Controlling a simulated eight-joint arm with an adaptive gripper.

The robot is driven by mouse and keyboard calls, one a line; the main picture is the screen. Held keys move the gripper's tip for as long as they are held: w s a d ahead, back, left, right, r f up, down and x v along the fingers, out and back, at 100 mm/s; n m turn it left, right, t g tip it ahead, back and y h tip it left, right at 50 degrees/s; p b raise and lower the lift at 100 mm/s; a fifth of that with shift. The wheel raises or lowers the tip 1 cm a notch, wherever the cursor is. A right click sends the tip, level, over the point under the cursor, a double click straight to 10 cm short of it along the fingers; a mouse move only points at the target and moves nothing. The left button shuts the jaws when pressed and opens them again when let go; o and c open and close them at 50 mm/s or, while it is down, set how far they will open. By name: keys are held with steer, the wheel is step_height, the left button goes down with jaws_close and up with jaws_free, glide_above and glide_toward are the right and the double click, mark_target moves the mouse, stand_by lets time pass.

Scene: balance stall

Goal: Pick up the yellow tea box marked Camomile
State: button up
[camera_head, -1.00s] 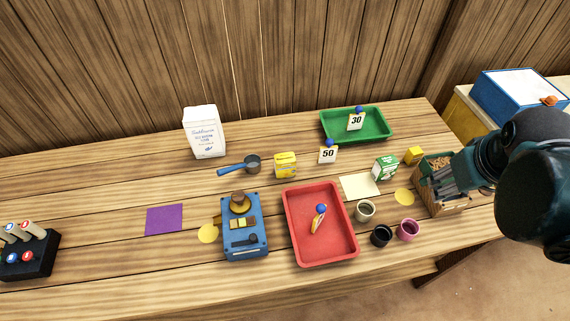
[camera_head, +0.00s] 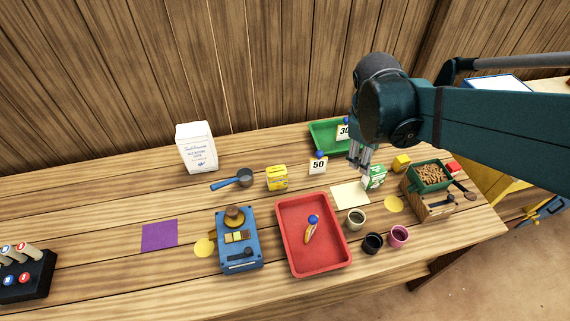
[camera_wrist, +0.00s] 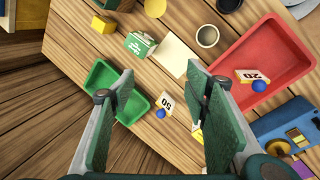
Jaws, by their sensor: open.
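The yellow tea box (camera_head: 277,178) stands upright on the wooden table, left of the 50 sign and behind the red tray; its print is too small to read. In the wrist view a sliver of the yellow box (camera_wrist: 197,133) shows beside the right finger, which hides most of it. My gripper (camera_head: 361,163) is open and empty, above the table to the right of the yellow box, close to the green-and-white tea box (camera_head: 375,177). Both fingers (camera_wrist: 160,85) spread wide in the wrist view.
A green tray (camera_head: 322,139) lies behind, partly hidden by my arm. The 50 sign (camera_head: 318,166) stands between my gripper and the yellow box. A blue-handled pan (camera_head: 244,178), white bag (camera_head: 197,148), red tray (camera_head: 283,215) and blue scale (camera_head: 226,255) are around it.

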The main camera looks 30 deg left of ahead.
steer(key=s+a+f+n+h+p, duration=0.1)
steer(key=a+f+n, duration=0.2)
steer(key=a, duration=0.5)
steer(key=s+a+f+n+p, duration=0.1)
steer(key=a+f+n, duration=0.15)
steer(key=a, duration=0.55)
steer(key=n+h+p, duration=0.1)
steer(key=n+p, duration=0.1)
steer(key=n, duration=0.3)
glide_above(275, 171)
steer(key=s+a, duration=0.2)
step_height(275, 171, down, 7)
steer(key=shift+a+r, duration=0.1)
steer(key=shift+w, duration=0.1)
steer(key=shift+x, duration=1.35)
steer(key=shift+d+b+x, duration=0.15)
steer(key=shift+b+x, duration=0.15)
steer(key=shift+x, duration=1)
steer(key=shift+d+b+x, duration=0.15)
steer(key=shift+b+x, duration=0.1)
steer(key=shift+x, duration=1.05)
steer(key=shift+r, duration=0.1)
steer(key=c, duration=1)
